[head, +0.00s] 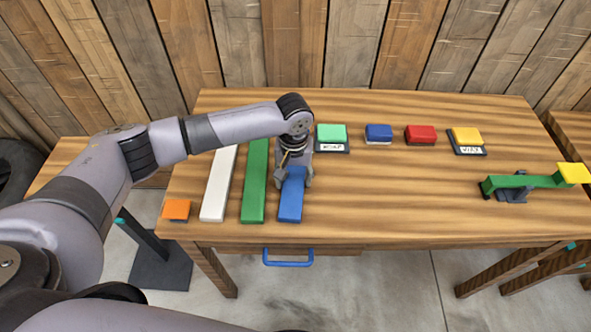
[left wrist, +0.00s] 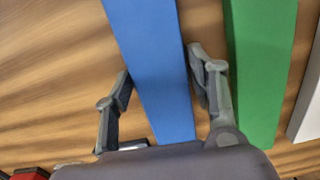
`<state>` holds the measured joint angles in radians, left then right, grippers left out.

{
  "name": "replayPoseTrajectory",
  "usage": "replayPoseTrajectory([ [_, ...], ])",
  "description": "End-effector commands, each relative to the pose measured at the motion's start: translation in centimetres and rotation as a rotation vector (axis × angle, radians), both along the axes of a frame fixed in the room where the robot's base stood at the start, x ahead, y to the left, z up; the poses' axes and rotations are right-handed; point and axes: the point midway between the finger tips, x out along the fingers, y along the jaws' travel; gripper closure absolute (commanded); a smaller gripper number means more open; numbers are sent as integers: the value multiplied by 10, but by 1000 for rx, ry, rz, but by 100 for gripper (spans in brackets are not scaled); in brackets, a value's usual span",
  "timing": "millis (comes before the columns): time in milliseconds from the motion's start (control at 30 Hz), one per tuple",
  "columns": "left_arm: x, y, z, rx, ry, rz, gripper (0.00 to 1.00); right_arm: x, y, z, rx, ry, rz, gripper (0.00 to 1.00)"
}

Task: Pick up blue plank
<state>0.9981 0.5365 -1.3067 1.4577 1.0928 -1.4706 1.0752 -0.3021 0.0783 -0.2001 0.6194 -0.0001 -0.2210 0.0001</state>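The blue plank (head: 291,205) lies flat on the wooden table, the rightmost of three planks. My left gripper (head: 294,182) is above its far part, pointing down. In the left wrist view the blue plank (left wrist: 152,60) runs between the two spread fingers of the left gripper (left wrist: 158,95). One finger is on each side of it, and gaps show between fingers and plank, so the gripper is open. The plank's far end is hidden by the gripper and wrist in the head view. My right gripper is not in view.
A green plank (head: 255,185) lies close beside the blue one, and a white plank (head: 218,185) beyond it. An orange block (head: 176,209) sits at the front left. Coloured blocks, including a red one (head: 420,134), line the back. The table's front middle is clear.

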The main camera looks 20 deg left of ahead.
Motion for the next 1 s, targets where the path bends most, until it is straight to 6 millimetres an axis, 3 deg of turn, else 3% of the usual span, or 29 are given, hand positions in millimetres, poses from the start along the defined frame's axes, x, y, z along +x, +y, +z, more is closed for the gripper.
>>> replayPoseTrajectory([
  [567, 0, 0, 1, -1, -1, 0, 89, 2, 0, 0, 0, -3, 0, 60],
  [833, 1, 0, 3, -1, -1, 0, 89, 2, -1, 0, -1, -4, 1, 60],
  [1000, 2, -1, 15, -2, -5, 0, 89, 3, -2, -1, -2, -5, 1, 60],
])
